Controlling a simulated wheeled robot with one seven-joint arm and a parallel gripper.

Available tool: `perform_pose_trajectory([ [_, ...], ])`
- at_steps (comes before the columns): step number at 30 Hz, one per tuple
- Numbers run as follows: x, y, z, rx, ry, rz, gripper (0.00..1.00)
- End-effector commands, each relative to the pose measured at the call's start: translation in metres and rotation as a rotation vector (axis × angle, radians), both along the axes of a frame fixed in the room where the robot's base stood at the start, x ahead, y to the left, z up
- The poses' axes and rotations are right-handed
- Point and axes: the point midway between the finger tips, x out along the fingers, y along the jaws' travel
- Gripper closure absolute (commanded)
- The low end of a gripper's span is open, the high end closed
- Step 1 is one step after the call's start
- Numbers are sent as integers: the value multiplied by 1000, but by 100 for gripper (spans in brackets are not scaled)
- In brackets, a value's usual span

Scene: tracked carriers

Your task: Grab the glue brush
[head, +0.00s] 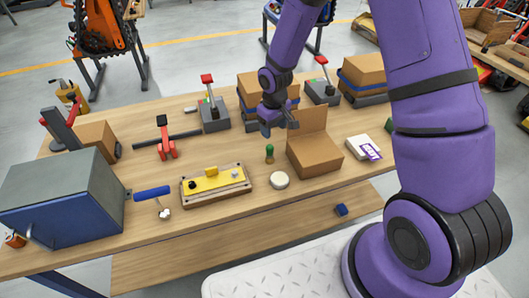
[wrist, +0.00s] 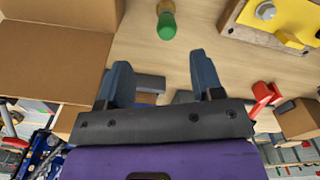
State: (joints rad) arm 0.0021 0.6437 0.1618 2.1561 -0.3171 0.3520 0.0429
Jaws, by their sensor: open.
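A small upright thing with a green top and a tan, wood-like lower part, which I take for the glue brush (head: 270,153), stands on the wooden table just left of an open cardboard box.
The open cardboard box (head: 314,156) stands close to the brush's right. A round pale disc (head: 280,180) lies just in front. A yellow fixture on a wooden board (head: 215,185) and a blue-handled roller (head: 152,193) lie left. A red-handled grey device (head: 213,113) stands behind.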

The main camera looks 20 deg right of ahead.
Motion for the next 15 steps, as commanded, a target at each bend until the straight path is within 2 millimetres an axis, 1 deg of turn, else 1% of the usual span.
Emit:
perform_pose_trajectory([
  [1,0,2,-9,3,8,4,39],
  [8,0,5,-31,10,16,12,39],
  [12,0,4,-52,9,17,12,39],
  [15,0,4,-65,9,17,11,39],
])
